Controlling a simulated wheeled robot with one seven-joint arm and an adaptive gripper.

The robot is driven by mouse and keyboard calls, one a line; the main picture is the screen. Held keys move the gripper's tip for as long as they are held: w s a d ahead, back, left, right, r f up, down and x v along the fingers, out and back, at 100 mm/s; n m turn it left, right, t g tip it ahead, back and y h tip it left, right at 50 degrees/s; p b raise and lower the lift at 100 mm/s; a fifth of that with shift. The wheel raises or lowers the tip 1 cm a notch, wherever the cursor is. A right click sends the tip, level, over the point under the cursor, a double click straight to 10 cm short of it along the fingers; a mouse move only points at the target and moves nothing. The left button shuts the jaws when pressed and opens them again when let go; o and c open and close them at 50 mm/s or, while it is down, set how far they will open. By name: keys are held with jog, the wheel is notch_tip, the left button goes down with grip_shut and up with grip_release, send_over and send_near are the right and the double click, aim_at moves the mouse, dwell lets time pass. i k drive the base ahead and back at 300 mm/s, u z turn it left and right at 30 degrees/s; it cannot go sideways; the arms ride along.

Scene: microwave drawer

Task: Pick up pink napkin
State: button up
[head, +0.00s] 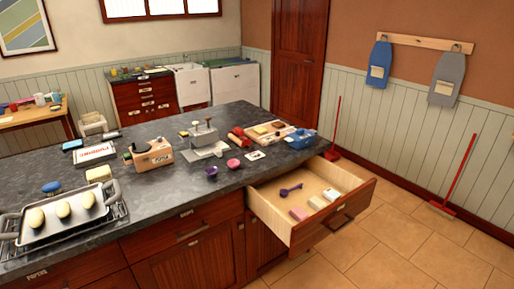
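A small pink block-like item (298,214), which looks like the folded pink napkin, lies in the open wooden drawer (268,208) at the right end of the counter. It is near the drawer's front panel, at the left end of a row with a whitish item (317,202) and a pale greenish item (331,194). A purple scoop or spoon (289,190) lies behind them in the drawer. The pink item looks uncovered from above. My gripper is not in view.
The dark stone counter (150,188) carries a tray of rolls (62,213), a wooden box (152,155), a metal press (203,135), small purple and pink cups, and a blue container (300,138). The drawer juts out over clear tiled floor (390,250). A red broom (460,172) leans on the right wall.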

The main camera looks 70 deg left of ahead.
aim_at(300, 214)
jog(key=u, duration=1.75)
